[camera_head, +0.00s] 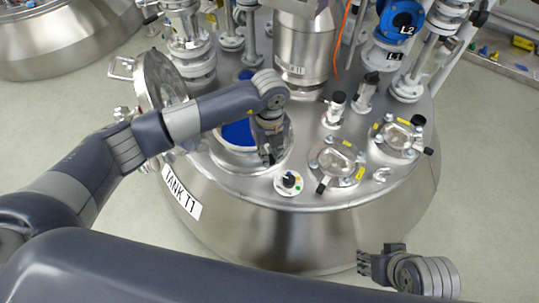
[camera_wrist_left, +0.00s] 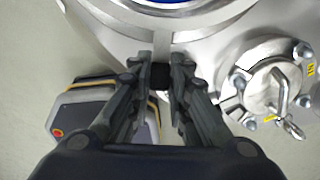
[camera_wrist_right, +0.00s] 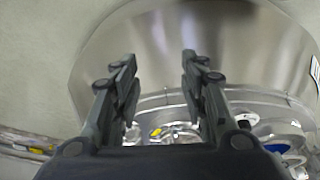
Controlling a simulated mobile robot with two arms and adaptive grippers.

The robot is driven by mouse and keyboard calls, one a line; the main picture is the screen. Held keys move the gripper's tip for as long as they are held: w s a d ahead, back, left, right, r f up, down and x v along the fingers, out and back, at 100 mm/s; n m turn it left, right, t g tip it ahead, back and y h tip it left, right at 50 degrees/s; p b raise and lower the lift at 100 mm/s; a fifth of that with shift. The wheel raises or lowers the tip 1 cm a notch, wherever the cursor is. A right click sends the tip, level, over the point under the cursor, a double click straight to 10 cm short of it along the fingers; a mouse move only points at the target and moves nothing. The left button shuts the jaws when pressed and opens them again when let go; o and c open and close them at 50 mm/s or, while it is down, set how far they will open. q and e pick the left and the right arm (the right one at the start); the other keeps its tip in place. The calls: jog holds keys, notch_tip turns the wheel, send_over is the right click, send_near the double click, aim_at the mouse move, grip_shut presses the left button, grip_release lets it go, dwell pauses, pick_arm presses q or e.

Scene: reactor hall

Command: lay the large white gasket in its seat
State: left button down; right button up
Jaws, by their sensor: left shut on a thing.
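Tank T1 (camera_head: 310,235) has a round opening with a blue inside (camera_head: 238,132). A pale ring, seemingly the large white gasket (camera_head: 228,153), shows around the opening; whether it lies flat in its seat cannot be told. My left gripper (camera_head: 268,158) reaches down at the opening's front right edge, its arm crossing above the opening. In the left wrist view its fingers (camera_wrist_left: 161,75) are shut on a small black piece, with a pale strip running from there toward the ring. My right gripper (camera_head: 364,262) is open and empty in front of the tank; it also shows in the right wrist view (camera_wrist_right: 160,62).
A hinged lid (camera_head: 160,80) stands open left of the opening. A white dial with a black knob (camera_head: 288,182) sits close to my left gripper. Clamped sight glasses (camera_head: 338,160), small valves (camera_head: 334,108) and a steel vessel (camera_head: 304,50) crowd the tank top.

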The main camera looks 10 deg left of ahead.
pick_arm(q)
jog(key=shift+f+b, duration=0.95)
jog(key=shift+f, duration=0.3)
jog(key=shift+f+b, duration=0.8)
jog(key=shift+f, duration=0.25)
pick_arm(e)
jog(key=w+a+r+t+y, duration=0.1)
jog(key=w+t, duration=0.3)
jog(key=w, duration=0.4)
jog(key=shift+w+a, duration=0.35)
jog(key=shift+a, duration=0.45)
pick_arm(q)
jog(key=shift+s, duration=0.1)
jog(key=shift+p, duration=0.3)
jog(key=c, duration=1.4)
grip_release()
jog(key=shift+c, duration=0.2)
pick_arm(e)
jog(key=s, duration=0.1)
jog(key=s+d+f+g, duration=0.1)
jog(key=shift+s+f, duration=0.1)
jog(key=shift+s, duration=0.2)
